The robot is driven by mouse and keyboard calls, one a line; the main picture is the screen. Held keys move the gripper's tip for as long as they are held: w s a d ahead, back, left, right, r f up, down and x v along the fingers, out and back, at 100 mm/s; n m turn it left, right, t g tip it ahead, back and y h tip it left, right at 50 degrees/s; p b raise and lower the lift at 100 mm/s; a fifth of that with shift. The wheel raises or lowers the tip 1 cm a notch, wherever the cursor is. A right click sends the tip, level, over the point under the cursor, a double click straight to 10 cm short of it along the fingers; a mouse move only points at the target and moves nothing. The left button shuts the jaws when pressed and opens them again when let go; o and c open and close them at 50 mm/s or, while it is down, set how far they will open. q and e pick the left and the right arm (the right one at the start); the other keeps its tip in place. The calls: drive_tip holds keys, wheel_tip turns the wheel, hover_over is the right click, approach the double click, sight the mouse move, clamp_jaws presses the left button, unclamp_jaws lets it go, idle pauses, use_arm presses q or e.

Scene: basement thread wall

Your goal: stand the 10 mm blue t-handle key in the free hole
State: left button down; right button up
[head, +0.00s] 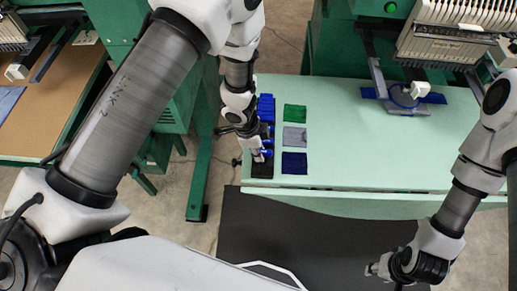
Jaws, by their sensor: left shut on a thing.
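My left gripper (259,155) is at the left edge of the pale green table, low over a small black block (262,171). It is shut on a small blue-handled thing, which looks like the blue t-handle key (267,152). The gripper and arm hide most of the key, so its tilt and whether its tip is in a hole cannot be told. The holes in the block are too small to make out. More blue shapes (266,107) stand just behind the gripper. My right gripper (374,268) is at lower right, away from the table top, with its finger opening unclear.
Green (295,113), grey (295,138) and dark blue (294,163) cloth patches lie in a column right of the block. The table (350,150) is clear further right. An embroidery machine (455,50) stands at the back right, above a hoop (405,95).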

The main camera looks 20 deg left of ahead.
use_arm(q)
drive_tip(key=shift+f, duration=0.2)
drive_tip(key=shift+r, duration=0.1)
drive_tip(key=c, duration=1)
unclamp_jaws()
